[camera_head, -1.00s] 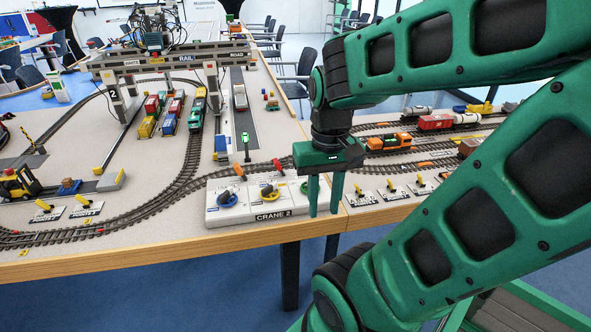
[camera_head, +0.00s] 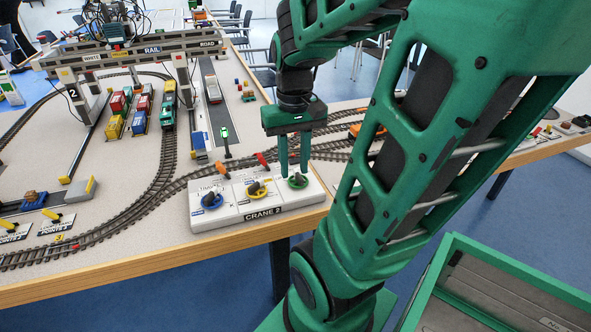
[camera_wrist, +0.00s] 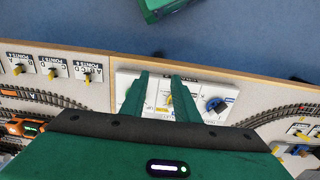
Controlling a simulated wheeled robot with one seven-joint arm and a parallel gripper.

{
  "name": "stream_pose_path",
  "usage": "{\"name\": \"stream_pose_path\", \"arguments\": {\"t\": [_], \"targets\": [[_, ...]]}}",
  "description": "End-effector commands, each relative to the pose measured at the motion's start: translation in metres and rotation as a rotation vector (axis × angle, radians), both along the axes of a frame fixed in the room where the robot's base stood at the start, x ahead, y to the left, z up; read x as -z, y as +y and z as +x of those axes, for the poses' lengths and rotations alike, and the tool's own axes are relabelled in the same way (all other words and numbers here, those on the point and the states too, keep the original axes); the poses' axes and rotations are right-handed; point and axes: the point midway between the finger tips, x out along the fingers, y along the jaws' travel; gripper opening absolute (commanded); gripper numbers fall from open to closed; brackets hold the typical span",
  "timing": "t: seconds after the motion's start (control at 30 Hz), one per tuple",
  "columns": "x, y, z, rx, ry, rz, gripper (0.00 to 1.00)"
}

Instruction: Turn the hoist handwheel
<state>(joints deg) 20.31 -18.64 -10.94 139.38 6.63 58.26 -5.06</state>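The CRANE 2 control panel (camera_head: 228,213) sits at the table's front edge with blue (camera_head: 212,201), yellow (camera_head: 257,189) and green (camera_head: 298,181) handwheels in a row. Their labels are too small to read, so I cannot tell which one is the hoist. My gripper (camera_head: 294,174) points down over the panel's right end. Its fingers are apart, close to the green wheel; contact is unclear. In the wrist view my gripper (camera_wrist: 160,77) is over the panel, with the blue wheel (camera_wrist: 216,104) right of the fingers and part of the yellow wheel between them.
The gantry crane (camera_head: 140,50) stands farther back, with containers below. Points switches (camera_wrist: 50,70) lie beside the panel in the wrist view.

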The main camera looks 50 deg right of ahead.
Motion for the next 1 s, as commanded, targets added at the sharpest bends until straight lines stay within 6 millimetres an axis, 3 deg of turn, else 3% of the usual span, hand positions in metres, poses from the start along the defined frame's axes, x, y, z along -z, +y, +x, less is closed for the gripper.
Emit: {"name": "stream_pose_path", "arguments": {"t": [0.2,0.4,0.67,1.0], "targets": [[0.008,-0.065,0.050,-0.007,0.003,-0.001,0.28],[0.019,-0.106,0.075,-0.020,-0.002,0.004,0.28],[0.033,-0.119,0.081,-0.026,-0.004,0.006,0.28],[0.089,-0.119,0.080,-0.025,-0.001,0.009,0.28]]}}
